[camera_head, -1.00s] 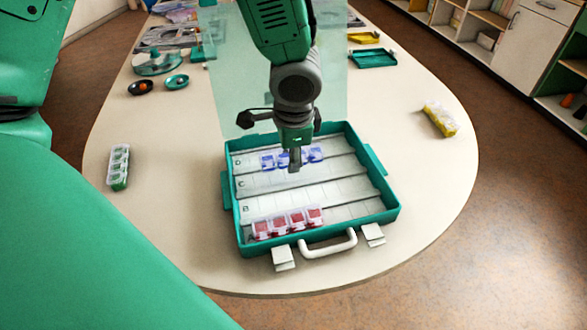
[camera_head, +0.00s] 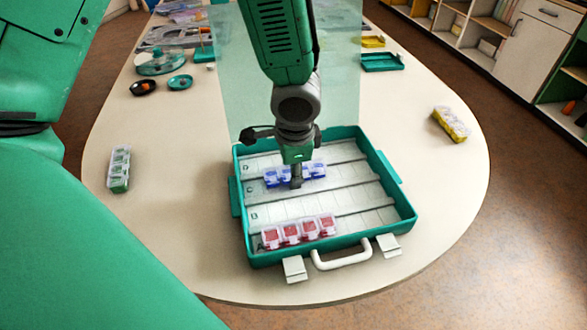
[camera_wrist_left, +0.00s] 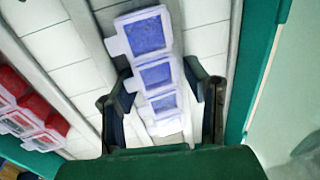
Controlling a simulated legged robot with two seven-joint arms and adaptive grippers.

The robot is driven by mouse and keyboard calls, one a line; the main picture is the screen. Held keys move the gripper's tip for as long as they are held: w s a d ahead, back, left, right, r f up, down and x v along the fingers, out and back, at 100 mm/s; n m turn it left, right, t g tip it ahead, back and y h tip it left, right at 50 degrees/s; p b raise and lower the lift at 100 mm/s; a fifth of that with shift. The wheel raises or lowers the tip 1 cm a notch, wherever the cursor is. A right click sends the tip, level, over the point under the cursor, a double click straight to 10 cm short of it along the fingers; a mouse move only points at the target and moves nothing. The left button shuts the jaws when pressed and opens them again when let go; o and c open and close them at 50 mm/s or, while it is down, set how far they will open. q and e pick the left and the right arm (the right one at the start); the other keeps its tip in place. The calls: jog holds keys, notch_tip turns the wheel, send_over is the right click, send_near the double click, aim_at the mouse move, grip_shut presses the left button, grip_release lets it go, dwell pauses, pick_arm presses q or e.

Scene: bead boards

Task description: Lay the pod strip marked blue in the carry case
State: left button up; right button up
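The blue pod strip (camera_head: 295,174) is a row of clear pods with blue inside, over a rear row of the teal carry case (camera_head: 408,222). In the left wrist view the blue strip (camera_wrist_left: 156,73) runs lengthwise between the two fingers of my left gripper (camera_wrist_left: 160,80). I cannot tell whether its underside touches the case floor. My right gripper is not in view.
A red pod strip (camera_head: 299,231) lies in the front row of the case. A green strip (camera_head: 119,168) lies on the table at left, a yellow one (camera_head: 451,124) at right. A clear panel (camera_head: 340,80) stands behind the case. Small dishes (camera_head: 180,82) sit at the back left.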

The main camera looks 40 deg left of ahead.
pick_arm(q)
jog(key=shift+a, duration=0.15)
jog(key=shift+d+r, duration=0.15)
jog(key=shift+d, duration=0.5)
jog(key=shift+a+r, duration=0.1)
jog(key=shift+r, duration=0.25)
notch_tip(320, 180, up, 11)
jog(key=s+d+p, duration=0.1)
jog(key=p, duration=0.3)
jog(key=shift+s+d, duration=0.2)
jog(key=shift+d, duration=0.1)
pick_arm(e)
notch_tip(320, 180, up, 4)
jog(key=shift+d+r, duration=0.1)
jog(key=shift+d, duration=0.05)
pick_arm(q)
jog(key=shift+a, duration=0.2)
